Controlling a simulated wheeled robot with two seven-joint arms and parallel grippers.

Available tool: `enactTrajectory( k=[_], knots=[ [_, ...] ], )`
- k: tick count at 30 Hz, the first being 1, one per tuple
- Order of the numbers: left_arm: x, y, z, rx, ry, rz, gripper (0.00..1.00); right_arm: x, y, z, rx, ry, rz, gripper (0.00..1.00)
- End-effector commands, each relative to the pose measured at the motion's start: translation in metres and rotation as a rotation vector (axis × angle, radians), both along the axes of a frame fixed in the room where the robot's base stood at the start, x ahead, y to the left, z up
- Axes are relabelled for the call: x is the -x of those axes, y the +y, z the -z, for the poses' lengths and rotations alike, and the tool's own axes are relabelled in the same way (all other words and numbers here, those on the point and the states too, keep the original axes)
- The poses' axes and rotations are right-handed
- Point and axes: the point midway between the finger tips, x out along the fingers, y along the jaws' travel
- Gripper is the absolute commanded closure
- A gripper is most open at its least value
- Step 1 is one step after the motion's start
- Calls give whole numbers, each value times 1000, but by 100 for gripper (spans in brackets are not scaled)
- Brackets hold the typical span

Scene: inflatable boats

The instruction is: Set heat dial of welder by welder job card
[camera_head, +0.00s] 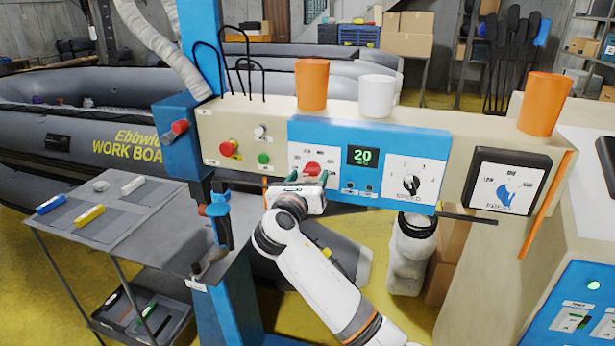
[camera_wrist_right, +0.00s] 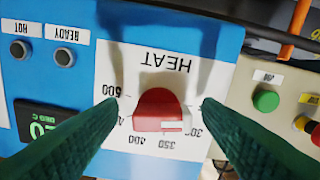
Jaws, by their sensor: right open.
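The welder panel (camera_head: 430,148) is a blue face on a beige housing. Its red heat dial (camera_head: 312,168) sits on a white plate at the panel's left, left of a display (camera_head: 362,157) reading 20. My right gripper (camera_head: 302,185) is at this dial. In the right wrist view, the dial (camera_wrist_right: 158,108) appears upside down under the word HEAT, with scale numbers including 350 and 400. The two green fingers are open, one on each side of the dial, with visible gaps. I cannot tell the dial's exact setting. I cannot make out a job card. My left gripper is out of view.
Right of the heat dial are a black speed knob (camera_head: 411,184) and a blue pressure knob (camera_head: 506,194). Red (camera_head: 229,148) and green (camera_head: 263,158) buttons are on its left. Cups stand on top of the housing. A cart (camera_head: 135,228) with tools stands at the left.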

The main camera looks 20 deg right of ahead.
Motion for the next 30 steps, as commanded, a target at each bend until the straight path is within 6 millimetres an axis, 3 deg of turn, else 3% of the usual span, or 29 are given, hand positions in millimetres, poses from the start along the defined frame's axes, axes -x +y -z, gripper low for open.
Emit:
enactTrajectory(
  k=[6, 15, 30],
  knots=[
    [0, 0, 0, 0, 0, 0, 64, 0, 0, 0, 0, 0, 0, 41],
    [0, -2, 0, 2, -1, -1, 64, 0, 0, 0, 0, 0, 0, 86],
    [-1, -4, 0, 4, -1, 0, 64, -1, 1, 0, -135, -90, 2, 86]
  ],
)
